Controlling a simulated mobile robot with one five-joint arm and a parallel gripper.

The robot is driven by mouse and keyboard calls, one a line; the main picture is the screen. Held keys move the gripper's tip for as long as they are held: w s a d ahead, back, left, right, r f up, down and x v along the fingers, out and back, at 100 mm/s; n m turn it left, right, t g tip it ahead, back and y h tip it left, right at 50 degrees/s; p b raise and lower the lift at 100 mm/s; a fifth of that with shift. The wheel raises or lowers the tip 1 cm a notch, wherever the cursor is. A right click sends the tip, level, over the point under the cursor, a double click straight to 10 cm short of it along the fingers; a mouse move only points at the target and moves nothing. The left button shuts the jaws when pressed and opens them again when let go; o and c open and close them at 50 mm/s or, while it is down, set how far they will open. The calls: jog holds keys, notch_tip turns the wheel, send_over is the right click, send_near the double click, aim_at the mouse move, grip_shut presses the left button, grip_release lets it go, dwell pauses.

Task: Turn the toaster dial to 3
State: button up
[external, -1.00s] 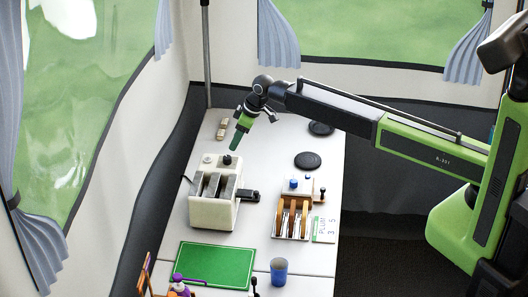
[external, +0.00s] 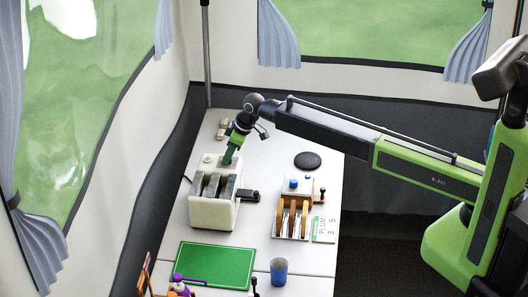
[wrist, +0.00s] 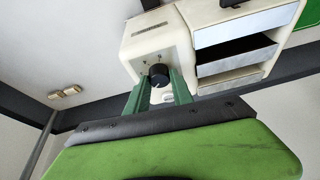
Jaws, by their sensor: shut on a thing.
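The cream toaster (external: 208,213) stands on the white table in the external view, with dark slots along its top. Its dark round dial (wrist: 158,76) is on the panel in the wrist view, with small marks around it too tiny to read. My gripper (external: 228,160) reaches down to the toaster's far right corner. In the wrist view, the green fingers of my gripper (wrist: 159,82) stand on both sides of the dial, shut on it. In the external view the fingers hide the dial.
The toaster's dark lever (external: 250,195) sticks out to the right. A wooden rack (external: 291,218) and a card (external: 324,229) reading "PLUM 3 5" stand right of it. A green board (external: 216,265) and a blue cup (external: 279,270) are nearer. A black disc (external: 307,161) lies right of my gripper.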

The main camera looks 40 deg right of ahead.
grip_shut()
jog(key=m, duration=0.2)
jog(key=m+h, duration=0.1)
jog(key=m, duration=0.1)
jog(key=shift+a+t+h, duration=0.15)
jog(key=shift+t+h, duration=0.15)
jog(key=shift+t, duration=0.1)
jog(key=m+h, duration=0.1)
jog(key=m, duration=0.2)
jog(key=m+h, duration=0.1)
jog(key=m, duration=0.1)
jog(key=shift+s+a+m, duration=0.1)
jog(key=shift+m, duration=0.3)
jog(key=o, duration=0.9)
grip_release()
